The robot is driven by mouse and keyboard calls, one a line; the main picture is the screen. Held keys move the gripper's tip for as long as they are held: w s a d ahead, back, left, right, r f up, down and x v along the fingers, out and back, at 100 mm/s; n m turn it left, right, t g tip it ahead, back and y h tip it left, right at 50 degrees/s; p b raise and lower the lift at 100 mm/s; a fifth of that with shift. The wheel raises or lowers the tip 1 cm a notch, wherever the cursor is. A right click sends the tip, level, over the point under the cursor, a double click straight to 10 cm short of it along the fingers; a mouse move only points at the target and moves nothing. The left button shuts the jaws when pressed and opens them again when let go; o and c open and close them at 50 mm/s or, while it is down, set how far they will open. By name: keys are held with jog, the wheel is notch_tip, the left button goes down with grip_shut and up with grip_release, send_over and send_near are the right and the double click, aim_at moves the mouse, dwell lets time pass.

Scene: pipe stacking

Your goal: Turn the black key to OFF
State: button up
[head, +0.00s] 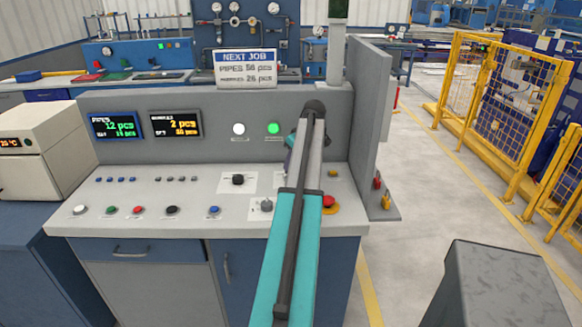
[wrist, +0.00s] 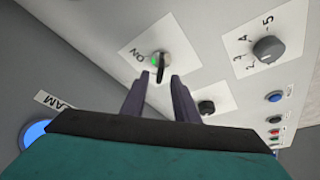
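The black key (wrist: 160,68) stands in a round lock on a white plate (wrist: 135,45) in the wrist view. A green mark and the word "ON" show beside the lock on this plate. My gripper (wrist: 160,84) is open, with its two dark fingers pointing at the key. The key's lower end lies between the fingertips in the picture, with a gap to each side. I cannot tell how deep the fingertips reach around it. In the head view my arm covers the key.
A numbered rotary knob (wrist: 269,48) and another black knob (wrist: 207,106) are near the key. Several push buttons (head: 111,210) line the console's front. A red button (head: 329,201) is right of my arm. A grey side wall (head: 365,125) bounds the console at right.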

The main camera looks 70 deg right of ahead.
jog(key=b+v, duration=0.2)
jog(key=v, duration=0.9)
jog(key=shift+s+r, duration=0.2)
jog(key=shift+s, duration=0.05)
jog(key=shift+w, duration=0.15)
